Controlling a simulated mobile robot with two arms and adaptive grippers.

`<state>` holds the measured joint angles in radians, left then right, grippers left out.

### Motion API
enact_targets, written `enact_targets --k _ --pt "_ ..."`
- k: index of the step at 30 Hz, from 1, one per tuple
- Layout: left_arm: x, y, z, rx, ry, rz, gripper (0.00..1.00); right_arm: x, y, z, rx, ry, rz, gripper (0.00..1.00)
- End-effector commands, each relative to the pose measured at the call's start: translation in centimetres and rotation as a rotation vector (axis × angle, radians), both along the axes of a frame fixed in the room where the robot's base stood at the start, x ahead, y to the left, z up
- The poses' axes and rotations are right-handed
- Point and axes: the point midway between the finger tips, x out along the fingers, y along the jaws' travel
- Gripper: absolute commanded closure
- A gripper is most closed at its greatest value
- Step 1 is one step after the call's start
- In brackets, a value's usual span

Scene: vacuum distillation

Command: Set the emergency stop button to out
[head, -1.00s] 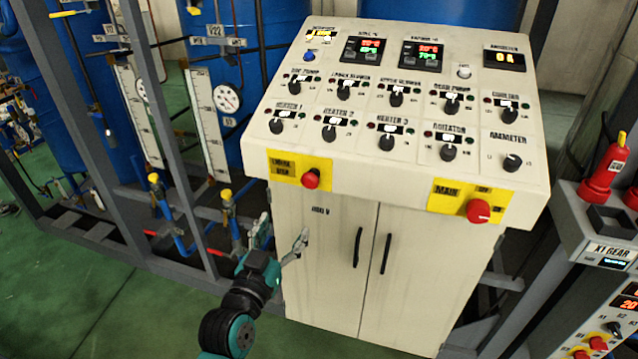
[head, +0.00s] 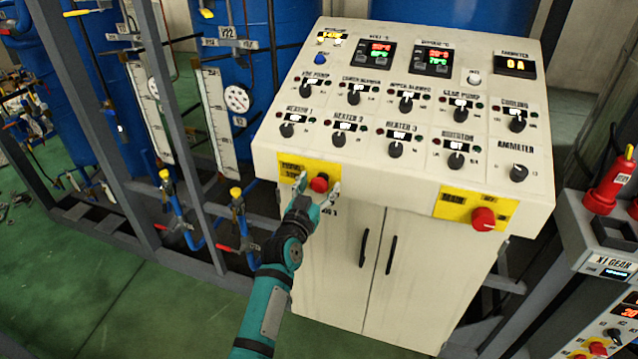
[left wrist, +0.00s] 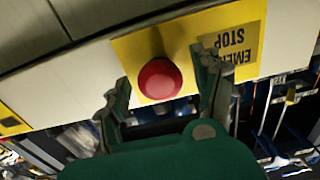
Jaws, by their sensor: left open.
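The emergency stop button (head: 319,184) is a red mushroom knob on a yellow plate at the left of the control cabinet's front edge. In the left wrist view the red button (left wrist: 159,79) sits on its yellow plate, beside upside-down "EMER... STOP" lettering (left wrist: 228,52). My left gripper (head: 317,190) is open, with one finger on each side of the button. In the left wrist view the fingers (left wrist: 167,90) flank the knob with visible gaps, so they look apart from it. My right gripper is not in view.
A second red knob, the main switch (head: 483,219), sits on a yellow plate at the right of the cabinet (head: 400,175). Rows of black knobs cover the sloped panel above. Pipes with yellow-capped valves (head: 235,193) stand to the left.

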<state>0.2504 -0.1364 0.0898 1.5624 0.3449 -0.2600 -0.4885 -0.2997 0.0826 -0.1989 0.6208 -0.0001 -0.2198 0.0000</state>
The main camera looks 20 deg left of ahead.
Motion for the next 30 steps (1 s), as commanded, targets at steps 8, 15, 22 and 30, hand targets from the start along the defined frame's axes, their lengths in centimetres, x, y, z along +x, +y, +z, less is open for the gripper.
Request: enact_targets --k 8,15,22,30 --pt "0.51 0.01 -0.01 0.000 0.000 0.000 0.33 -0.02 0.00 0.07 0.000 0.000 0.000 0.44" --pt "0.49 0.00 -0.01 0.000 0.000 0.000 0.51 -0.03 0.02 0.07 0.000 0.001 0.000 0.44" --pt "0.48 0.01 -0.01 0.000 0.000 0.000 0.81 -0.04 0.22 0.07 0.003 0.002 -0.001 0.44" --pt "0.47 0.02 -0.01 0.001 0.000 0.000 1.00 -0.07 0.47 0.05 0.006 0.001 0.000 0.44"
